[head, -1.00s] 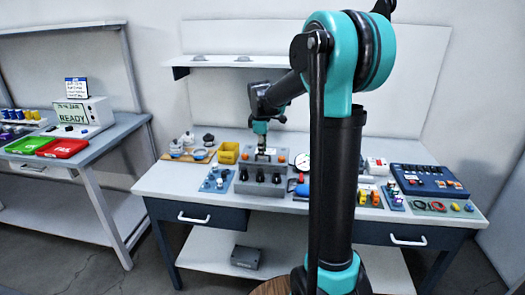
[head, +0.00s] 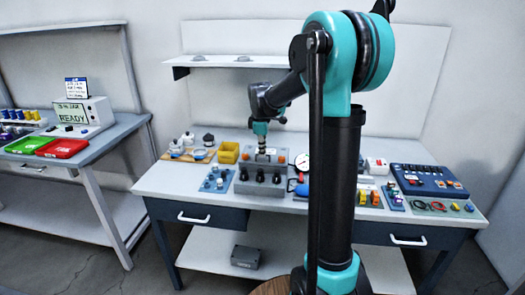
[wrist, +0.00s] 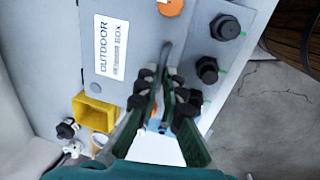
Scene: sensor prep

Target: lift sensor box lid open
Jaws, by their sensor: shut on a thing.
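The grey sensor box (head: 262,187) stands on the workbench, with several black knobs along its front. Its lid (wrist: 115,82) carries a white label reading "OUTDOOR ... BOX" in the wrist view, with an orange round part near one edge. My gripper (wrist: 163,78) is over the lid, its fingers close together on the thin grey lid handle (wrist: 166,52). In the head view my gripper (head: 261,148) reaches down onto the top of the box from above. The fingers hide part of the handle. I cannot tell whether the lid is raised from the box.
A yellow bin (head: 228,152) and a wooden tray (head: 172,157) stand left of the box. A blue plate with small parts (head: 216,180) lies beside it. A round dial gauge (head: 302,161) and a dark blue panel (head: 428,181) are to the right.

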